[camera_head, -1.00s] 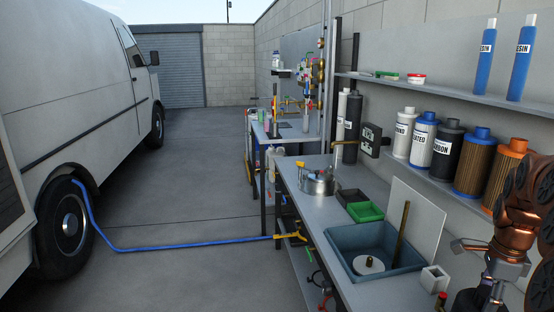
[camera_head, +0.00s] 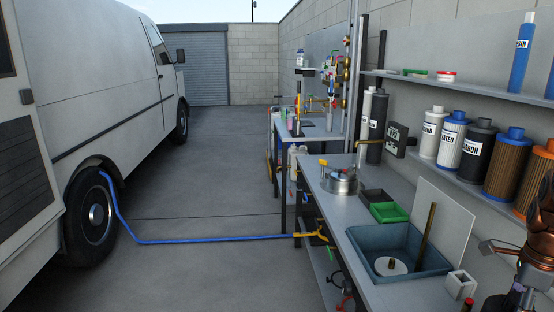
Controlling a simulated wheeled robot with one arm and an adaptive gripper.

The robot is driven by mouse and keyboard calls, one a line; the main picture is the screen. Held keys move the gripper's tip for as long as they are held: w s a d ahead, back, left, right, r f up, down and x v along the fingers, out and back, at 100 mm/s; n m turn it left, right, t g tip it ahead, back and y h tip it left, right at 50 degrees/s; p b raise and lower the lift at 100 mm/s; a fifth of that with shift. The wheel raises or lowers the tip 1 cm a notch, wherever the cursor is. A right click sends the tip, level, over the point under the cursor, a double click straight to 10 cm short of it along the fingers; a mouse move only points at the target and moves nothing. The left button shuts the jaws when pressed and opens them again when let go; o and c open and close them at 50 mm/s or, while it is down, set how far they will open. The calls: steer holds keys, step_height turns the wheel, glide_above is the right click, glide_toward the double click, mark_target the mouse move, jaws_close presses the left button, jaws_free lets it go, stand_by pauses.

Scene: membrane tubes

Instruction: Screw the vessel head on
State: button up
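I cannot tell for sure which thing is the vessel head. A round silver vessel (camera_head: 341,183) with a yellow part near its top stands toward the far end of the near bench. A white disc with a small dark centre (camera_head: 391,266) lies in a blue-grey tray (camera_head: 437,265), and a brown rod (camera_head: 427,236) leans there. My copper-coloured arm is at the lower right edge. My gripper (camera_head: 516,290) is partly cut off there, apart from the vessel and tray, and its fingers are not clear.
The near bench (camera_head: 325,190) also bears a green bin (camera_head: 389,213), a dark bin (camera_head: 376,196) and a white square holder (camera_head: 459,284). Filter cartridges (camera_head: 478,150) line the wall shelf. A blue hose (camera_head: 190,240) crosses the floor from the van (camera_head: 95,90). Open floor lies between van and bench.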

steer(key=shift+d+r, duration=0.1)
steer(key=shift+r, duration=0.05)
step_height(320, 180, up, 10)
steer(key=shift+w+f, duration=0.1)
steer(key=shift+f, duration=0.15)
steer(key=s+a+n+p, duration=0.35)
steer(key=a+n, duration=0.95)
steer(key=a, duration=0.8)
steer(key=s+a+f+n+g+p, duration=0.1)
steer(key=s+a+f+n, duration=0.2)
steer(key=s+a+n, duration=0.3)
steer(key=s+a+f+n+p, duration=0.1)
steer(key=s+a+f+n, duration=0.3)
steer(key=s, duration=0.7)
steer(key=a+n, duration=0.2)
steer(key=n, duration=0.1)
steer(key=shift+s+a+f+g, duration=0.2)
steer(key=shift+f+g, duration=0.05)
steer(key=shift+g, duration=0.15)
